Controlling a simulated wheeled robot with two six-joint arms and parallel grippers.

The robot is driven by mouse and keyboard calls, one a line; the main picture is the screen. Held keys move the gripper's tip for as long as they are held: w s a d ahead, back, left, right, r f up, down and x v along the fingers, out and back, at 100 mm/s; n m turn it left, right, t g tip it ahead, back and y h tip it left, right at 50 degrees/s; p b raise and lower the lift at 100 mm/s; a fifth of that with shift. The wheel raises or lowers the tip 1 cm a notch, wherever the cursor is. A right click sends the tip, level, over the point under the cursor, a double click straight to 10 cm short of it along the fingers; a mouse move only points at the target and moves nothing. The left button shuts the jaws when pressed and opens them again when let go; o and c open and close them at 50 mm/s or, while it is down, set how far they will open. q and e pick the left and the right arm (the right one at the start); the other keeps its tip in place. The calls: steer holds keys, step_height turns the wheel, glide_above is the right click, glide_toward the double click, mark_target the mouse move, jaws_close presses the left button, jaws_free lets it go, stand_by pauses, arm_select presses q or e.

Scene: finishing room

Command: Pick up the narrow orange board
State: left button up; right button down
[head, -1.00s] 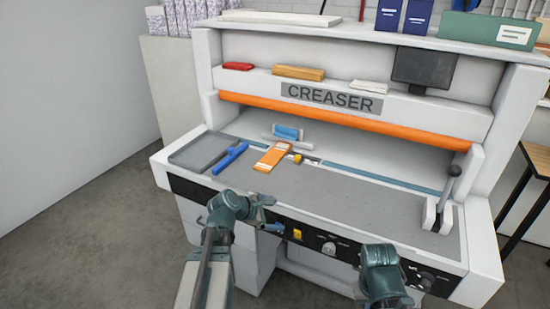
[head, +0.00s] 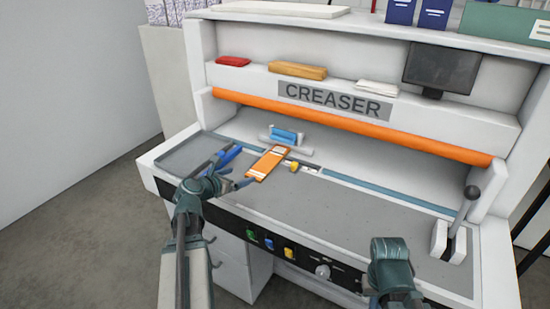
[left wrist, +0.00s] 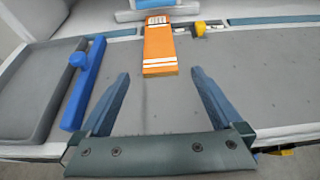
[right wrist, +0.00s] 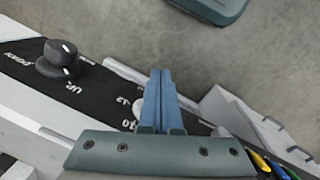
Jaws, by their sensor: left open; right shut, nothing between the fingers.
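The narrow orange board (head: 267,163) lies flat on the grey bed of the creaser, left of the middle, with white bands across it. In the left wrist view the board (left wrist: 159,46) lies straight ahead, just beyond the fingertips. My left gripper (head: 237,170) is open and empty near the board's front end. Its two fingers (left wrist: 160,75) are spread wider than the board, and the board is not between them. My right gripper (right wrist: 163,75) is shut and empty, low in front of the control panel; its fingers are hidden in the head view.
A blue bar with a knob (left wrist: 84,85) lies left of the board, beside a grey tray (left wrist: 35,85). A small yellow piece (head: 293,167) sits right of the board, and a blue block (head: 284,136) stands behind it. A lever (head: 462,220) rises at the right. The bed's middle is clear.

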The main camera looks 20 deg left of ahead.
arm_select(q)
steer(key=shift+w+a, duration=0.1)
steer(key=shift+w, duration=0.1)
steer(key=b+x, duration=0.3)
steer(key=x, duration=0.4)
steer(key=shift+w+a+f, duration=0.1)
steer(key=shift+w+f, duration=0.05)
steer(key=shift+w, duration=0.05)
steer(key=shift+w+f, duration=0.15)
steer(key=shift+w, duration=0.35)
